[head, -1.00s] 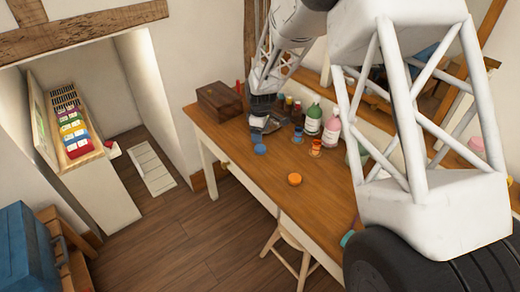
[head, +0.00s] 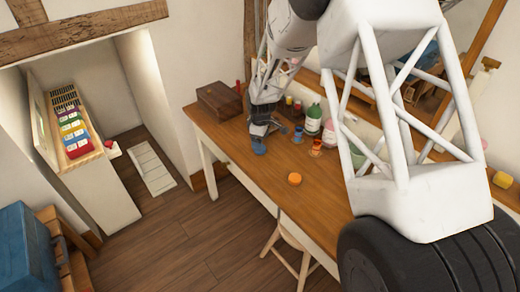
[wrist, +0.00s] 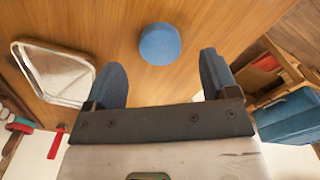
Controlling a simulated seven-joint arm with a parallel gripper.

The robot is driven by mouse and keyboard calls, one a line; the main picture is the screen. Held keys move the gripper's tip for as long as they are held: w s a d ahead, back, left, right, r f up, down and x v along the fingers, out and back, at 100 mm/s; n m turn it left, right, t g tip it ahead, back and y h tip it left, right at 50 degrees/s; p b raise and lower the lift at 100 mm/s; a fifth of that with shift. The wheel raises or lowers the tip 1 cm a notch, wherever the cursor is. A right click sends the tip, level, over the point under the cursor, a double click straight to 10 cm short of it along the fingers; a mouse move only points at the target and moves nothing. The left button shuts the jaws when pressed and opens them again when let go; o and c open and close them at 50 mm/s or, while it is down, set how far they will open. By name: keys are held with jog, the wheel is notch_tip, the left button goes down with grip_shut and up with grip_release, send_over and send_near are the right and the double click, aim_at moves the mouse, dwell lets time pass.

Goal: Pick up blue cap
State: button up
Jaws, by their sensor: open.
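The blue cap (wrist: 160,43) lies on the wooden table in the wrist view, a round disc ahead of my gripper's fingertips and between their lines. In the head view the blue cap (head: 259,149) sits near the table's front edge, just below my gripper (head: 262,130). In the wrist view my gripper (wrist: 163,72) has its two blue fingers spread wide with nothing between them. The cap appears apart from both fingers.
A metal tray (wrist: 55,72) lies left of the fingers in the wrist view. On the table (head: 255,178) are an orange cap (head: 295,179), a wooden box (head: 219,100), small blue and orange items, and bottles (head: 313,120) behind. The table's front edge is close to the blue cap.

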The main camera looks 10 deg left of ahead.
jog(key=shift+f, duration=1.9)
jog(key=c, duration=1)
